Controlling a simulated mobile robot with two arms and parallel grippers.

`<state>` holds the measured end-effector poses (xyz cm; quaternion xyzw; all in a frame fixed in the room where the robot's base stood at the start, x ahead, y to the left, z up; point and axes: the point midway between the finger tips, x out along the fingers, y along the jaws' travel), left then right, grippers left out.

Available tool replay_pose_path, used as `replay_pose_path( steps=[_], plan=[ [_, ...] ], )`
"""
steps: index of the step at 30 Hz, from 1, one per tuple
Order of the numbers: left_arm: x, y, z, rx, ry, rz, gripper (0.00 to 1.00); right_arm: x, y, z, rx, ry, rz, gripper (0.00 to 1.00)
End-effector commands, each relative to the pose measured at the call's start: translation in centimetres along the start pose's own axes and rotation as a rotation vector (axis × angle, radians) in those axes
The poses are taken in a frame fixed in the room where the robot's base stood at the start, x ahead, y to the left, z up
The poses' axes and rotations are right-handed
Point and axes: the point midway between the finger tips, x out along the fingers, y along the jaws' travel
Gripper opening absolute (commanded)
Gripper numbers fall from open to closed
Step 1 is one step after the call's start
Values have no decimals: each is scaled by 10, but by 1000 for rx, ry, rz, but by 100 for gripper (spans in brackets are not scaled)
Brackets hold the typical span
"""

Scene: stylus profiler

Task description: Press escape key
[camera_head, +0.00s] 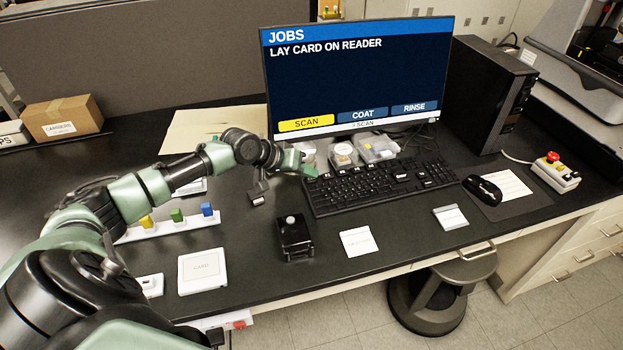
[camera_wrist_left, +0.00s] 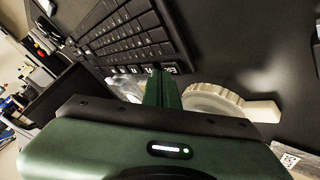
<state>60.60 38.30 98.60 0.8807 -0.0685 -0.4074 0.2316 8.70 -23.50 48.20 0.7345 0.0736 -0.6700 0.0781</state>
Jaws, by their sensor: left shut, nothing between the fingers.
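The black keyboard (camera_head: 378,188) lies on the dark desk in front of the monitor (camera_head: 350,75). The monitor reads JOBS and LAY CARD ON READER. My left gripper (camera_head: 311,171) is at the keyboard's back left corner, shut and empty, with its green fingertips pointing at that corner. In the left wrist view the shut green fingers (camera_wrist_left: 160,76) reach to the edge of the keyboard (camera_wrist_left: 130,38), near a row of keys with pale legends. The escape key cannot be made out, and I cannot tell whether the fingertips touch a key. My right gripper is not in view.
Small clear containers (camera_head: 378,148) stand between keyboard and monitor. A mouse (camera_head: 482,188) and a red-button box (camera_head: 555,172) are at right.

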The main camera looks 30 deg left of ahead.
Motion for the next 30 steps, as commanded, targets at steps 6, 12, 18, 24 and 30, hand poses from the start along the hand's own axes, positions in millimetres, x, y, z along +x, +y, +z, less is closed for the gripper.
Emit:
replay_pose_path(
  steps=[6,12,18,24,30],
  plan=[
    [2,-2,2,0,0,0,0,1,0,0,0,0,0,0],
    [4,-3,3,0,0,0,0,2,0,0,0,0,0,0],
    [4,-3,4,0,-1,0,0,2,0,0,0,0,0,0],
    [4,-3,3,0,-1,0,0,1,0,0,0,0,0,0],
    [-2,2,-1,0,-1,0,0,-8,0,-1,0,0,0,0]
  ],
)
